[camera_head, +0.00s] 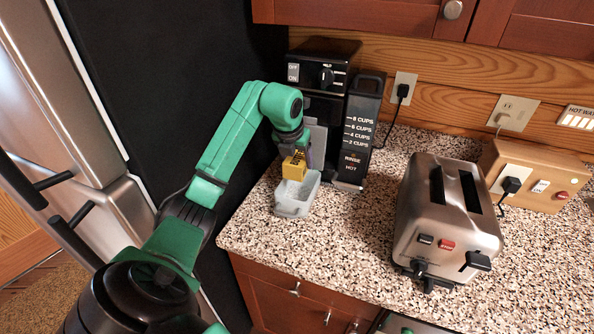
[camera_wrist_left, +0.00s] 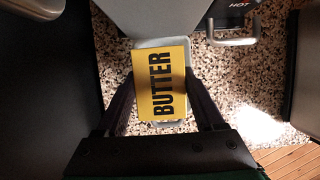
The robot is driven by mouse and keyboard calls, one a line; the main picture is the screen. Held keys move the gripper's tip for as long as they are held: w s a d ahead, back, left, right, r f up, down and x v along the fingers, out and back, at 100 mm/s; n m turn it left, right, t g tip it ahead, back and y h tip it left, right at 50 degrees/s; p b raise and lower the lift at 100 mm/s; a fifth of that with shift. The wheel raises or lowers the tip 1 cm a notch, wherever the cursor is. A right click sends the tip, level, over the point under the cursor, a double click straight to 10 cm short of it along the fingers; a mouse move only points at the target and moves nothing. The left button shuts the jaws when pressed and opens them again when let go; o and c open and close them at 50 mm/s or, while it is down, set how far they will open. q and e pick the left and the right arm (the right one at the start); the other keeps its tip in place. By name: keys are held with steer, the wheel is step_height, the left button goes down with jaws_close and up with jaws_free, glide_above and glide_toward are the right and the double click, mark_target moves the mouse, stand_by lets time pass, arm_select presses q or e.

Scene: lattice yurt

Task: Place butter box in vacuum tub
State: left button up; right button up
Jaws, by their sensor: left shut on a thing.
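A yellow butter box (camera_head: 294,167) is held by my left gripper (camera_head: 297,154), which is shut on it. In the left wrist view the butter box (camera_wrist_left: 160,83) shows its "BUTTER" label between the two dark fingers of the left gripper (camera_wrist_left: 162,95). The vacuum tub (camera_head: 294,207) is a pale, translucent open container on the speckled counter. The box is above the tub's far part. In the left wrist view the tub's rim (camera_wrist_left: 160,43) shows behind the box, which hides most of the tub. My right gripper is not in view.
A black coffee maker (camera_head: 324,75) stands just behind the tub. A steel toaster (camera_head: 447,220) stands to the right, with a wooden outlet box (camera_head: 530,172) behind it. The counter (camera_head: 345,235) between tub and toaster is clear. A dark panel (camera_head: 170,90) is at left.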

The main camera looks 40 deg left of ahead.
arm_select(q)
steer(key=f, duration=0.4)
steer(key=shift+d+p, duration=0.25)
steer(key=shift+p, duration=0.15)
steer(key=shift+w, duration=0.1)
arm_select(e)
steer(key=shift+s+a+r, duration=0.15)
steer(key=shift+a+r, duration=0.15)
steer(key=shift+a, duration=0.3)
arm_select(q)
steer(key=shift+a+f, duration=0.1)
steer(key=shift+a, duration=0.05)
steer(key=shift+f, duration=0.15)
steer(key=shift+f+b, duration=0.4)
steer(key=shift+b, duration=0.15)
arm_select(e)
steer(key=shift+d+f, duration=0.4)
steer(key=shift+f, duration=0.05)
arm_select(q)
steer(key=o, duration=1.6)
steer(key=shift+r, duration=0.1)
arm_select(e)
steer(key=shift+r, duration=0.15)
